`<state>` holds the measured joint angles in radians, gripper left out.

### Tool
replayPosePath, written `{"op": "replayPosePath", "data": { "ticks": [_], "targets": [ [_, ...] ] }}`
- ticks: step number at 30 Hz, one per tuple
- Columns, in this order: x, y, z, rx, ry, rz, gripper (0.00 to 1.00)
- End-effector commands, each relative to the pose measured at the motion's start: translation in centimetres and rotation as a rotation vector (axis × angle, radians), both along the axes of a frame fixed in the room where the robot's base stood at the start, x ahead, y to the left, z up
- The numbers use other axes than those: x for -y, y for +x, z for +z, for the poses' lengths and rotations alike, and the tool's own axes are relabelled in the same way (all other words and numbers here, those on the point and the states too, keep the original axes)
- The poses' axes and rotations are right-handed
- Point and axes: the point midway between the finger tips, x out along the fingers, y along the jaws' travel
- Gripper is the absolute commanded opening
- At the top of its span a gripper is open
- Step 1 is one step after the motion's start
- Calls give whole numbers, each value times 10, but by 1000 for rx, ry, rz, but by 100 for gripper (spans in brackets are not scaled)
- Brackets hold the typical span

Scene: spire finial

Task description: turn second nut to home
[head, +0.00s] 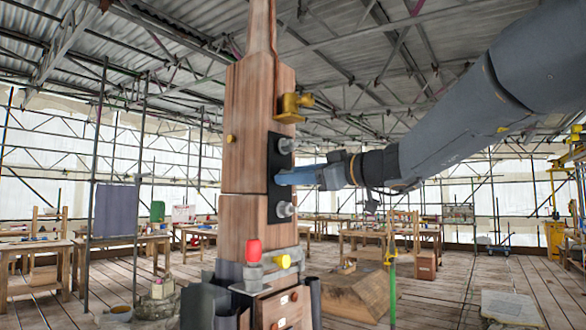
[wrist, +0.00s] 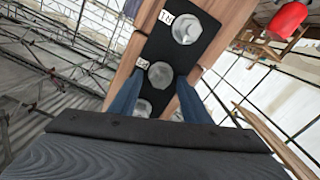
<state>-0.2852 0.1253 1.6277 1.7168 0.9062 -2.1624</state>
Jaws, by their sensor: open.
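A black plate (head: 272,196) with a row of grey nuts is fixed to the wooden spire (head: 245,140). In the head view an upper nut (head: 286,146) and a lower nut (head: 284,209) show; the place between them is hidden by my gripper (head: 280,179). In the wrist view the middle nut (wrist: 160,74) lies between the blue fingers of my gripper (wrist: 160,80), which are open on either side of it. I cannot tell if they touch it. Another nut (wrist: 187,27) is above it, and a third (wrist: 143,107) is below, partly hidden. Small white labels sit beside two nuts.
A yellow fitting (head: 292,107) sticks out of the spire above the plate. A red-capped part (head: 253,252) and a yellow knob (head: 283,261) are below it.

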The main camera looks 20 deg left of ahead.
Motion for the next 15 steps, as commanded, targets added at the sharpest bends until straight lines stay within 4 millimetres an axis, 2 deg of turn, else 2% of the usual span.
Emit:
{"op": "replayPosePath", "data": {
  "ticks": [11, 15],
  "targets": [
    [-6, 2, -1, 1, -1, 1, 43],
    [-5, 2, -1, 0, -2, 1, 20]
  ]
}}
